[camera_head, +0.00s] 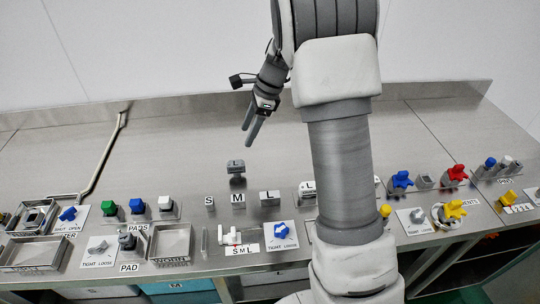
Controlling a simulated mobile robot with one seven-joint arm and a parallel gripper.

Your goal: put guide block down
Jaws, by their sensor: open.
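My gripper (250,136) is above and behind the L block, pointing down and slightly left. Its two fingers are slightly apart with nothing visible between them. The gripper is clear of the block in the picture. Blocks marked S (210,202) and L (269,198) stand either side of the M block. Another piece marked L (307,187) is partly hidden by my arm.
A white fixture (231,237) sits by the S M L label. Metal trays (172,243) are at the left. The worktop behind the blocks is clear. My arm hides the middle right.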

